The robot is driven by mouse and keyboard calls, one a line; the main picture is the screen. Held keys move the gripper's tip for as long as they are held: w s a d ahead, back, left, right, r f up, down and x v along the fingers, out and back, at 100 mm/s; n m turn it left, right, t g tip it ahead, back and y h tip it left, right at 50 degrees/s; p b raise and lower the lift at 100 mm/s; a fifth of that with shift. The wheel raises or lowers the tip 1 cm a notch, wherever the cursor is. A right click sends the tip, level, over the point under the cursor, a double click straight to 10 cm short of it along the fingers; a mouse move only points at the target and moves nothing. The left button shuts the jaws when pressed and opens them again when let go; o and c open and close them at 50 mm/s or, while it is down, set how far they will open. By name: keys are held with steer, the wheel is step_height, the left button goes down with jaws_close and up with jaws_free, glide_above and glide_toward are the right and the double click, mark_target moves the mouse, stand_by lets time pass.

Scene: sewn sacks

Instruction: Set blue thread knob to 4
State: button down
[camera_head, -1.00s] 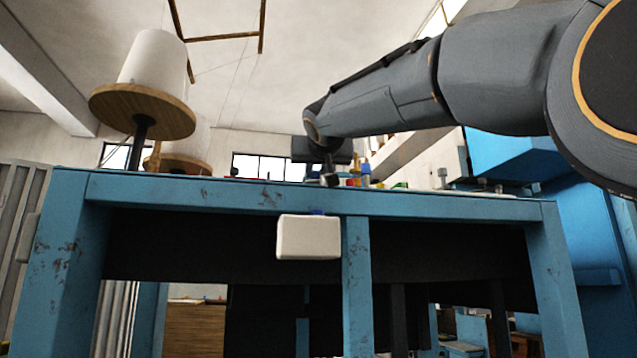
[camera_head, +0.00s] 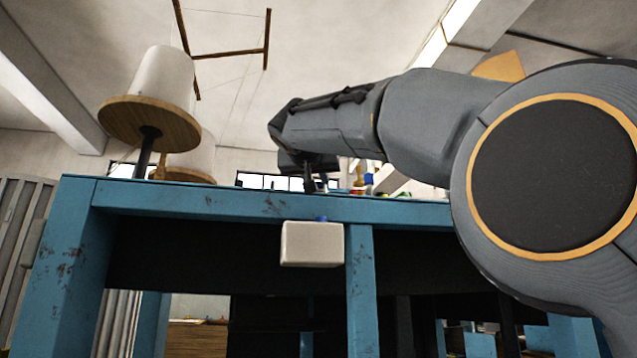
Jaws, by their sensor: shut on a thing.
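My gripper (camera_head: 308,183) is over the blue table, seen from low down, with its fingers pointing down just above the line of the table's front edge. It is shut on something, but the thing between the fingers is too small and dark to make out. I cannot identify the blue thread knob or its numbers; the tabletop is hidden by the table's front edge. A small blue piece (camera_head: 368,179) stands among coloured parts just right of my gripper.
The blue table's front rail (camera_head: 220,204) crosses the view. A white box (camera_head: 312,245) with a blue bit on top hangs at that rail. A white thread cone (camera_head: 163,77) stands on a round wooden disc (camera_head: 150,119) at the left. My arm covers the table's right side.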

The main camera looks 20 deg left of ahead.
steer(key=shift+a+f+h, duration=0.1)
steer(key=shift+f+h, duration=0.1)
steer(key=shift+h, duration=0.1)
steer(key=c, duration=1.6)
jaws_free()
steer(key=shift+r, duration=0.15)
steer(key=shift+s, duration=0.1)
steer(key=s, duration=0.2)
steer(key=s+d+b, duration=0.1)
steer(key=s, duration=0.2)
steer(key=s+b, duration=0.1)
steer(key=s, duration=0.1)
steer(key=shift+s+d, duration=0.15)
steer(key=shift+s, duration=0.2)
